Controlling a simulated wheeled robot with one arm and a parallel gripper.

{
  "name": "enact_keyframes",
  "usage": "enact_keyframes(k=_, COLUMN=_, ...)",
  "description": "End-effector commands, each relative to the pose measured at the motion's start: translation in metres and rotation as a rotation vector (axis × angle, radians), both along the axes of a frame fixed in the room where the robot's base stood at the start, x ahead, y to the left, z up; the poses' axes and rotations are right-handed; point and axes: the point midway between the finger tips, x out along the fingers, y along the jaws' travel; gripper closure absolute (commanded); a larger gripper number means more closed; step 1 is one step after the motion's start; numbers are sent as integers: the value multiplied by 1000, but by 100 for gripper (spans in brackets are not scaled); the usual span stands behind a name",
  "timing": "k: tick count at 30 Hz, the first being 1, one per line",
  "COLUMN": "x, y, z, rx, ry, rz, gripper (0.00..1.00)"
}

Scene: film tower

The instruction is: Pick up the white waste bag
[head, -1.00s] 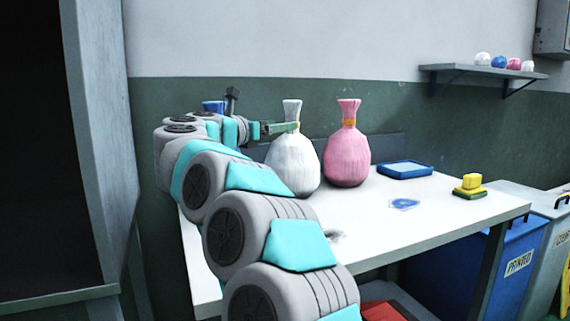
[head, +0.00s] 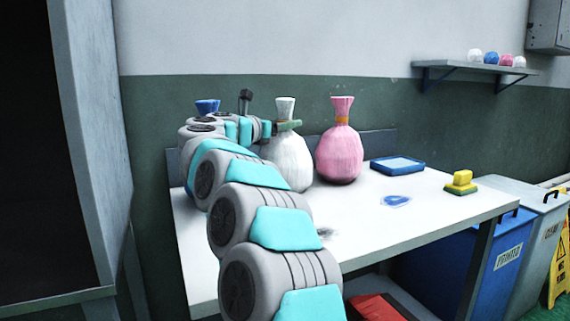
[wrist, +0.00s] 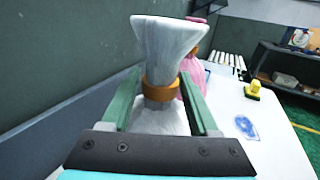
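The white waste bag (head: 287,163) stands upright on the white table, its neck tied with an orange band. In the wrist view the white bag (wrist: 158,45) fills the middle, its flared top toward the camera. My gripper (head: 288,125) is at the height of the bag's neck. In the wrist view the green fingers of my gripper (wrist: 160,76) lie on either side of the neck near the band. A gap shows beside the neck, so the fingers look open around it. The bag's lower part is partly hidden by my gripper in the wrist view.
A pink bag (head: 340,155) stands close to the right of the white one. A blue bag (head: 207,106) shows behind my arm. A blue tray (head: 397,166) and a yellow-green block (head: 461,182) lie farther right on the table (head: 440,215). The wall is behind.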

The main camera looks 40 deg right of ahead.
Motion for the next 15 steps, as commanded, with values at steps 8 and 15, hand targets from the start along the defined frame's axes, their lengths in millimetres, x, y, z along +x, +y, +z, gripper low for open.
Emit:
enact_keyframes(k=8, x=0, y=0, z=0, rx=0, ry=0, rz=0, gripper=72)
enact_keyframes(k=15, x=0, y=0, z=0, rx=0, ry=0, rz=0, gripper=99)
